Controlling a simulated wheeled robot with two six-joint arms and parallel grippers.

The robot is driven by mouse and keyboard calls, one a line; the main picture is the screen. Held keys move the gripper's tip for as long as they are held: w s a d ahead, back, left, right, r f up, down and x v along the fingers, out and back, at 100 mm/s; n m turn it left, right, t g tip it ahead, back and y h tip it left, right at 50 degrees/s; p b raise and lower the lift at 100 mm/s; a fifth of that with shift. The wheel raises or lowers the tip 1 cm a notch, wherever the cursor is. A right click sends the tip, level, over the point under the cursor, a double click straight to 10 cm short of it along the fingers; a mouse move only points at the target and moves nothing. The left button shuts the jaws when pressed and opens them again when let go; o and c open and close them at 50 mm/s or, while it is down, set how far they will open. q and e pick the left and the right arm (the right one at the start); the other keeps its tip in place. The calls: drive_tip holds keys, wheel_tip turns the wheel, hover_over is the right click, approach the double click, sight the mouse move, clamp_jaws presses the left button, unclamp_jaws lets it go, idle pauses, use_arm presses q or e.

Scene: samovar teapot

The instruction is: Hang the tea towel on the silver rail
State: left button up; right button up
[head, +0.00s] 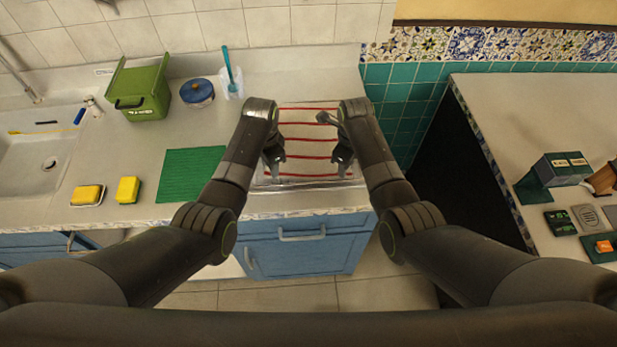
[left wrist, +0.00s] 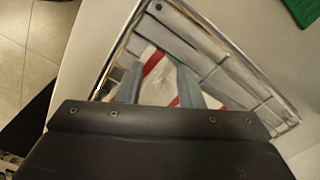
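The tea towel (head: 307,142), white with red stripes, lies spread on a silver metal frame (head: 320,186) on the counter. In the left wrist view the frame (left wrist: 225,38) shows bars, with part of the towel (left wrist: 158,80) beyond my fingers. My left gripper (head: 273,168) is over the towel's left side. Its fingers (left wrist: 160,88) stand apart, with towel visible between them. My right gripper (head: 343,162) is low at the towel's right side; I cannot tell whether it is open or holds cloth. I cannot make out a separate silver rail with certainty.
A green mat (head: 190,174), yellow sponges (head: 128,189), a green bin (head: 142,92) and a blue-lidded pot (head: 197,93) stand left. Below is a blue cabinet with a pale handle (head: 302,236). A dark gap (head: 455,170) separates the right counter (head: 530,110).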

use_arm(q)
drive_tip(key=shift+f, duration=0.1)
clamp_jaws()
use_arm(e)
drive_tip(key=shift+d+f, duration=0.1)
clamp_jaws()
use_arm(q)
drive_tip(key=shift+a+r, duration=0.1)
drive_tip(key=shift+r, duration=0.1)
use_arm(e)
drive_tip(key=shift+r, duration=0.2)
